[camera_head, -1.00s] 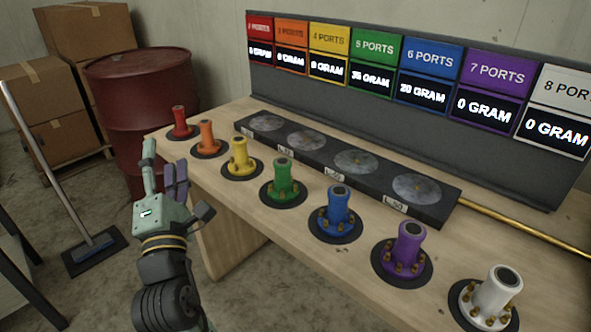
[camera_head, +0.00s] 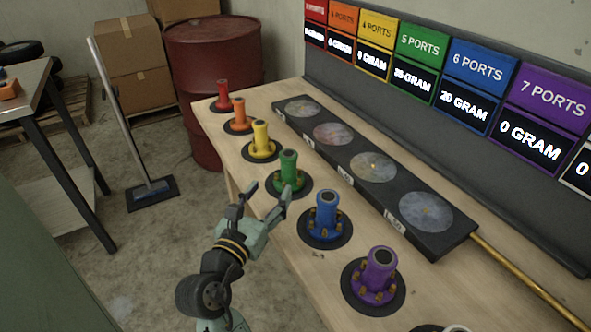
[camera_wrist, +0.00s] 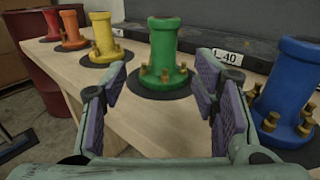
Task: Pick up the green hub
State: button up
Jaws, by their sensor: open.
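The green hub (camera_head: 288,172) stands upright on a round black mat on the wooden bench, between the yellow hub (camera_head: 261,141) and the blue hub (camera_head: 326,216). It also shows in the wrist view (camera_wrist: 163,55), just beyond and between my fingers, with small brass ports around its base. My gripper (camera_head: 263,192) is open and empty, at the bench's front edge, pointing at the green hub and apart from it. In the wrist view my two purple-padded fingers (camera_wrist: 160,108) stand wide on either side.
Red (camera_head: 223,97), orange (camera_head: 239,116) and purple (camera_head: 378,274) hubs stand in the same row. A black slab with round plates (camera_head: 437,246) lies behind them, below a panel of port and gram signs (camera_head: 470,88). A red barrel (camera_head: 212,75) stands past the bench's far end.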

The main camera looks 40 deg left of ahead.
aim_at(286, 172)
jog(key=x, duration=0.4)
jog(key=shift+p, duration=0.35)
jog(key=x, duration=0.2)
jog(key=p+x, duration=0.1)
jog(key=x, duration=0.3)
jog(key=shift+w+d+f, duration=0.25)
jog(key=shift+w, duration=0.05)
grip_shut()
jog(key=shift+r, duration=0.1)
